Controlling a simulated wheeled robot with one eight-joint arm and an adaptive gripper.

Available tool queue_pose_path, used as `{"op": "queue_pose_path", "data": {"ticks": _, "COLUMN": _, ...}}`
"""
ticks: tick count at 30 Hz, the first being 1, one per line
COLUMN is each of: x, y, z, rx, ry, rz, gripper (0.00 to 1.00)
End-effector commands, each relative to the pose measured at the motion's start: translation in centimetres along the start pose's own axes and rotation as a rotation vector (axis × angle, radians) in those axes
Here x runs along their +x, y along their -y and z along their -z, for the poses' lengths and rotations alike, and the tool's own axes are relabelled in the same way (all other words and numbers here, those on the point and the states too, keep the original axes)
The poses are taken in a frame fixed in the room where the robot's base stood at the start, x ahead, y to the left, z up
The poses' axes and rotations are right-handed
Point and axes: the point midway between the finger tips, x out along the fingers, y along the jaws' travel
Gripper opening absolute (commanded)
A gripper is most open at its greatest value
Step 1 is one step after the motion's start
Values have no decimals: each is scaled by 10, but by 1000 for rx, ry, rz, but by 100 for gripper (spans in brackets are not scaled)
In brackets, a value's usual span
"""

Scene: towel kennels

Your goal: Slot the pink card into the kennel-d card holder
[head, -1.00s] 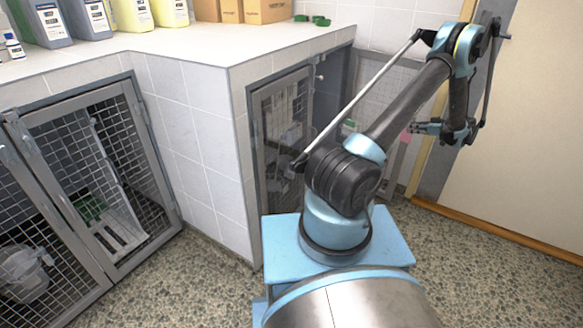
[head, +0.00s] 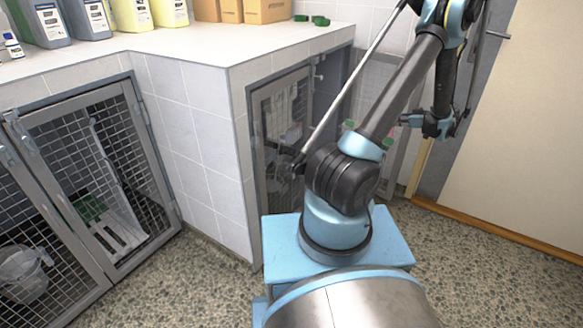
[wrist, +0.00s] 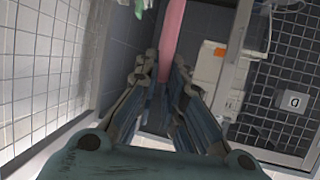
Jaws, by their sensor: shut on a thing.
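The pink card (wrist: 171,40) shows in the wrist view as a long pink strip, seen nearly edge-on, running up from between my fingertips. My gripper (wrist: 165,70) is shut on its near end. In the head view my gripper (head: 408,120) is at the right, in front of the far kennel doors, and I cannot make out the card clearly there. A grey plate with a white label bearing one letter (wrist: 293,101) is on a mesh door at the right of the wrist view. The letter is turned and too small to read surely. The card is apart from this plate.
A tiled counter (head: 190,50) with bottles and cardboard boxes (head: 268,11) stands at the left. Mesh kennel doors (head: 95,165) are below it. A pale door (head: 535,140) is at the right. The speckled floor (head: 480,270) at the right front is clear.

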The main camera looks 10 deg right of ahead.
Motion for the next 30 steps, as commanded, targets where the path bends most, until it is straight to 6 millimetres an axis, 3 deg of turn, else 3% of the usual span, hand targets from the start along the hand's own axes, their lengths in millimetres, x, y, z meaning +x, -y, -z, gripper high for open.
{"op": "queue_pose_path", "data": {"ticks": 30, "x": 28, "y": 136, "z": 89, "rx": -1, "ry": 0, "rz": 1, "gripper": 0}}
